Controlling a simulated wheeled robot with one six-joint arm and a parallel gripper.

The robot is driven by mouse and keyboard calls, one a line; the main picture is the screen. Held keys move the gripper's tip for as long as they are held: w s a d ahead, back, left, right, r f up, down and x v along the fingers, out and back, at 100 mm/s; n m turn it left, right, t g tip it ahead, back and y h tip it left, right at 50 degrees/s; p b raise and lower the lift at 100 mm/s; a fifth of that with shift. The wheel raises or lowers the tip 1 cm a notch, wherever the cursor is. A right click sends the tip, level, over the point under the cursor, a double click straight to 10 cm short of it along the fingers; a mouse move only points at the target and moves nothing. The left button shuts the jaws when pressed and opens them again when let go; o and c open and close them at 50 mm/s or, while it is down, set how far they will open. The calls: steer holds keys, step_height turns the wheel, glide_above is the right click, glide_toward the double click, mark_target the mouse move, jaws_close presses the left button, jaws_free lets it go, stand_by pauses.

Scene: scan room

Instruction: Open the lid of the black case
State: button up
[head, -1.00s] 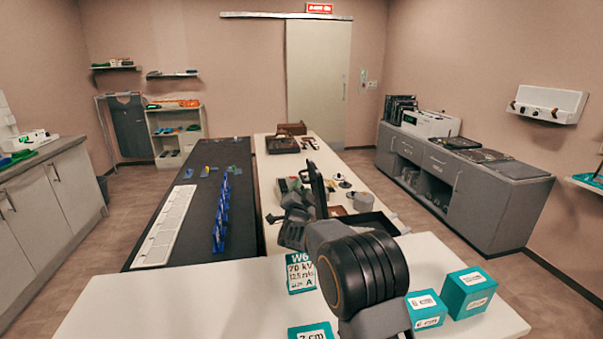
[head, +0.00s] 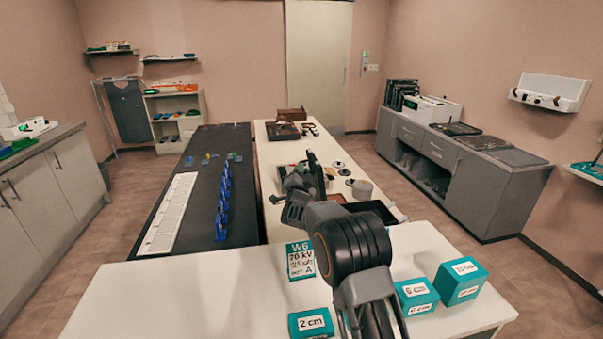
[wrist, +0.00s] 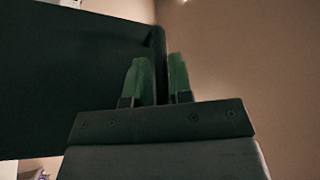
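The raised lid of the black case (head: 317,178) shows in the head view as a thin dark panel, nearly upright and seen almost edge-on. In the wrist view the lid (wrist: 80,70) is a large dark panel filling the left side. My gripper (wrist: 160,80) has its two green fingers on either side of the lid's edge and appears closed on it. In the head view my arm reaches over the near table, and the fingertips are hard to make out there. A dark open box (head: 376,209), perhaps the case's base, is partly hidden behind my arm.
Teal blocks (head: 463,280) and a W6 card (head: 300,262) lie on the near white table (head: 190,300). A grey cylinder (head: 362,189) and small items stand near the case. A dark table with blue stands (head: 222,205) is to the left. Floor is clear at right.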

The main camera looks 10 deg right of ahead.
mark_target(314, 170)
steer(key=shift+r, duration=0.1)
jaws_close()
steer(key=shift+d+b, duration=0.3)
steer(key=shift+b, duration=0.2)
steer(key=d+m+b, duration=0.1)
steer(key=d+r+m+b, duration=0.1)
steer(key=d+b, duration=0.1)
steer(key=shift+g+h, duration=0.3)
steer(key=shift+h, duration=0.1)
steer(key=shift+d+r+m, duration=0.3)
steer(key=shift+d+r, duration=0.05)
steer(key=shift+r, duration=0.05)
steer(key=shift+o, duration=1.7)
jaws_free()
steer(key=shift+o, duration=0.3)
steer(key=shift+f, duration=0.15)
